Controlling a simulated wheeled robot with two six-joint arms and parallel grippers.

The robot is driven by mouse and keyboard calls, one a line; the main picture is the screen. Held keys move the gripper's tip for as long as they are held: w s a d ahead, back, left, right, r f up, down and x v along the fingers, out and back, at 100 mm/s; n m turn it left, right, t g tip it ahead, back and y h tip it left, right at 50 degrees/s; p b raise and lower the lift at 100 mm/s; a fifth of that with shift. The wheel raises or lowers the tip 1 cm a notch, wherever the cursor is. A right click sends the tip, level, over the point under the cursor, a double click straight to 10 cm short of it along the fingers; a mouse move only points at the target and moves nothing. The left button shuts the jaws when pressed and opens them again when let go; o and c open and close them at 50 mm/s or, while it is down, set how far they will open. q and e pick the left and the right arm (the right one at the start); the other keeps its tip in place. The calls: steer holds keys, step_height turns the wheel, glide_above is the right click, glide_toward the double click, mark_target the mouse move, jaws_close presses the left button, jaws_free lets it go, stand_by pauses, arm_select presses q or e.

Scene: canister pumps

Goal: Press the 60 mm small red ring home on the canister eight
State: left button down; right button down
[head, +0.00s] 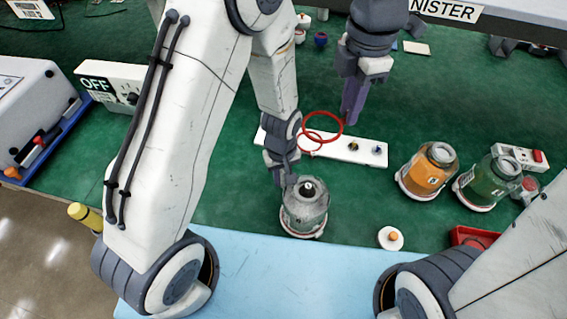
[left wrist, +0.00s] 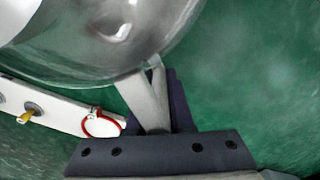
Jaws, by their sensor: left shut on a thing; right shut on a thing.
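A clear grey canister (head: 304,218) with a dark top stands upright on a white base at the table's middle; I cannot read its number. My left gripper (head: 284,178) is shut at its upper left edge. In the left wrist view the fingertips (left wrist: 153,72) meet the clear canister's rim (left wrist: 95,78). My right gripper (head: 350,118) is shut on a red ring (head: 322,112), which looks the larger of two. A smaller-looking red ring (head: 311,149) is at the white peg strip (head: 335,151); a red ring (left wrist: 88,125) also shows there in the left wrist view.
An orange canister (head: 424,176) and a green canister (head: 485,186) stand at the right, by a red tray (head: 470,236). A white disc with an orange knob (head: 391,237) lies before them. A white OFF switch box (head: 112,88) is at the left. Green mat shows between.

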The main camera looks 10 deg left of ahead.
stand_by(0.3)
arm_select(q)
steer(key=c, duration=0.7)
jaws_free()
step_height(320, 180, up, 12)
steer(key=shift+r, duration=0.1)
